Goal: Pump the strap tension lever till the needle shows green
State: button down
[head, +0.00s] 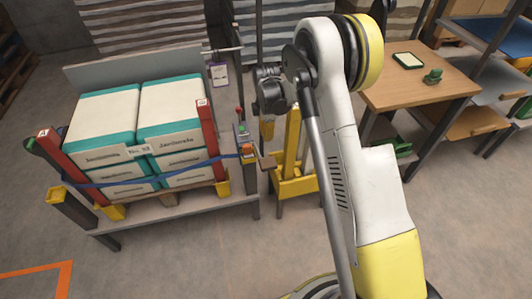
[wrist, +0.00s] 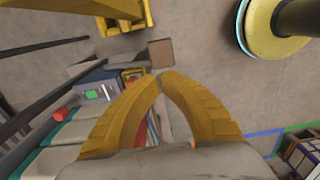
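The strap tension lever ends in a brown handle (head: 268,162), which sticks out right from an orange block (head: 248,150) at the rack's right corner. In the wrist view the brown handle (wrist: 160,54) lies just beyond my fingertips, with no clear contact. A grey box with a green face (head: 242,130) sits above the block; it also shows in the wrist view (wrist: 93,94). No needle can be read. My gripper (head: 267,131) points down above and near the handle. In the wrist view its yellow fingertips (wrist: 161,75) meet with nothing visible between them.
A blue strap (head: 190,171) runs around stacked white and teal sacks (head: 107,118) between red posts (head: 208,130). A yellow stand (head: 294,185) is right of the handle. A wooden table (head: 430,88) stands at right. The front floor is clear.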

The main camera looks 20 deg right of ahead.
aim_at(266, 161)
notch_tip(266, 161, down, 14)
jog(key=b, duration=0.6)
jog(key=shift+r, duration=0.1)
